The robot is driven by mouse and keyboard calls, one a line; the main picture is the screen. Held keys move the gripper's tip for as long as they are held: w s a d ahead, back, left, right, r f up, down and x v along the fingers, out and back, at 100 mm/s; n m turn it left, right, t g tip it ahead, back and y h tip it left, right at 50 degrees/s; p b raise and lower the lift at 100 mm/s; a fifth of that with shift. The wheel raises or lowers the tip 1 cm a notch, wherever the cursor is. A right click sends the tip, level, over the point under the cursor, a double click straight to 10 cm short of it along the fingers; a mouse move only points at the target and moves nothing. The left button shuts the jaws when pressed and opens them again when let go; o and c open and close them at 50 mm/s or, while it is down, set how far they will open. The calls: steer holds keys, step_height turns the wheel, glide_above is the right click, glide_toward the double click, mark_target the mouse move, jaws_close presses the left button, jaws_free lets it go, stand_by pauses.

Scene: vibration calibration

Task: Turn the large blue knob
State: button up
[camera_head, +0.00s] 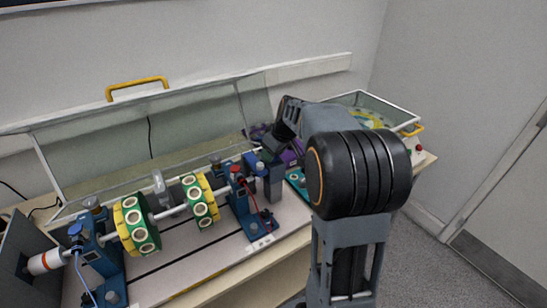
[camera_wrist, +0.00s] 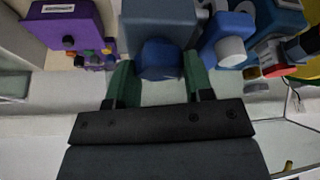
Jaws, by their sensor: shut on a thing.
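The large blue knob (camera_wrist: 160,58) is a dark blue round knob at the upper middle of the wrist view, in front of a grey-blue block (camera_wrist: 160,17). My gripper (camera_wrist: 160,72) has its two green fingers on either side of the knob and is shut on it. In the head view my gripper (camera_head: 268,148) is at the right end of the shaft rig, small and partly hidden by my arm. The knob cannot be made out clearly there.
The rig's shaft carries two yellow-green discs (camera_head: 133,224) between blue supports (camera_head: 240,200). A raised clear cover (camera_head: 150,140) with a yellow handle (camera_head: 137,87) stands behind. A purple box (camera_wrist: 68,27) and a second blue part with a grey knob (camera_wrist: 230,48) flank the held knob closely.

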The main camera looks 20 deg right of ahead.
steer(key=n+b, duration=0.1)
steer(key=n, duration=0.1)
steer(key=n+g+y, duration=0.1)
steer(key=n, duration=0.2)
steer(key=shift+d+y+b, duration=0.1)
steer(key=shift+y+b, duration=0.2)
steer(key=shift+b, duration=0.1)
steer(key=shift+r+n, duration=0.1)
steer(key=shift+n, duration=0.3)
steer(key=o, duration=0.6)
steer(key=shift+o, duration=0.2)
steer(key=v, duration=1.3)
steer(key=shift+w+d+r, duration=0.15)
steer(key=shift+r, duration=0.25)
